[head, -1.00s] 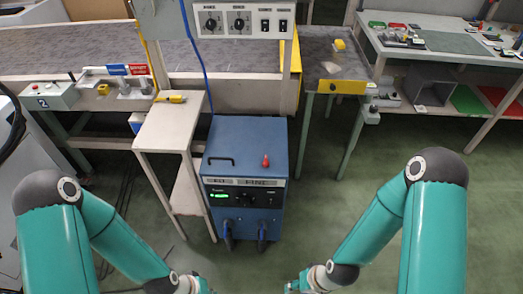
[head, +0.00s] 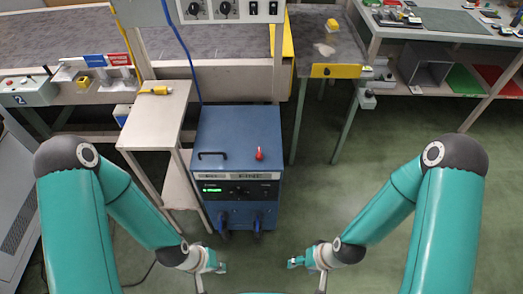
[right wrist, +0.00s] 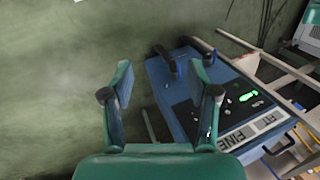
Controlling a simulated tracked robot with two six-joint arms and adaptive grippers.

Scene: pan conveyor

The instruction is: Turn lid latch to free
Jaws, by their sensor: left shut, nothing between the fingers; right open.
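A blue cabinet (head: 225,172) stands on the floor ahead, with a black handle (head: 212,155) and a small red upright part (head: 259,153) on its top. I cannot tell whether either of these is the lid latch; no latch is clearly seen. The cabinet also shows at the right of the right wrist view (right wrist: 175,98). My left gripper (head: 222,264) is shut and empty, low in the head view in front of the cabinet. My right gripper (head: 292,263) is open and empty, to the right of it. Its spread fingers show in the right wrist view (right wrist: 162,82), apart from the cabinet.
A narrow pale stand (head: 156,115) with a yellow tool (head: 160,90) is left of the cabinet. The conveyor (head: 230,42) and a control panel (head: 235,10) are behind. A workbench (head: 440,32) stands at back right. Green floor (head: 330,190) is free right of the cabinet.

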